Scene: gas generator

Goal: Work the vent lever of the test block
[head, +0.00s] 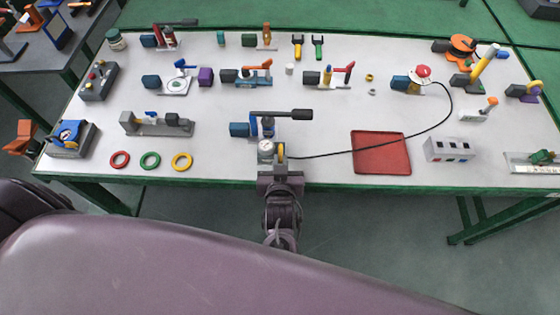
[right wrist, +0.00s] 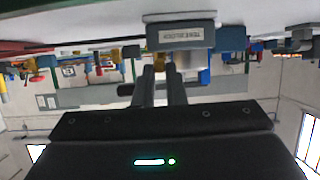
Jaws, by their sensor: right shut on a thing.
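The test block (head: 266,147) is a small pale block with a round gauge on top, near the table's front edge. A small yellow lever (head: 281,151) stands at its right side. My right gripper (head: 280,166) reaches in from the front edge and is shut on this yellow lever. In the right wrist view, upside down, the two dark fingers (right wrist: 161,72) close around a yellow piece (right wrist: 158,60) beside the labelled grey block (right wrist: 180,35). The fingers partly hide the lever, so its angle cannot be told. My left gripper is not in view.
Just behind the block stands a blue unit with a long black handle (head: 281,113). A black cable (head: 345,151) runs from the block area toward the red-button device (head: 423,72). A red tray (head: 381,153) lies to the right. Coloured rings (head: 150,160) lie to the left.

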